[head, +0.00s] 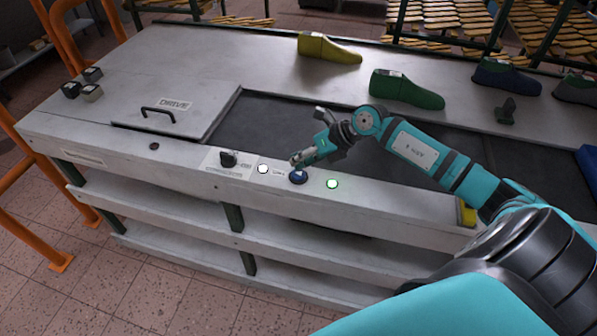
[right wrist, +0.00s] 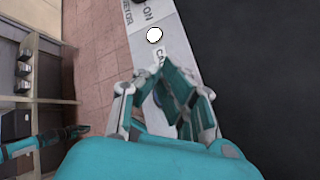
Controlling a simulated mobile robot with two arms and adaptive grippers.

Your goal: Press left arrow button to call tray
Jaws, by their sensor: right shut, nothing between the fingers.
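My right gripper (head: 297,160) is shut and empty, its fingertips pointing down at the blue button (head: 298,177) on the bench's front ledge. The tips are just above or at this button; I cannot tell whether they touch. A white button (head: 263,169) sits left of the blue one and shows in the right wrist view (right wrist: 154,34). A green-ringed white button (head: 332,183) sits right. No arrow marking is readable. My left gripper is not seen.
Behind the ledge runs a dark conveyor belt (head: 265,115), beside a lid marked DRIVE (head: 175,103). Yellow (head: 328,48) and green (head: 406,89) shoe lasts stand beyond it. Orange rails (head: 30,225) are at left.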

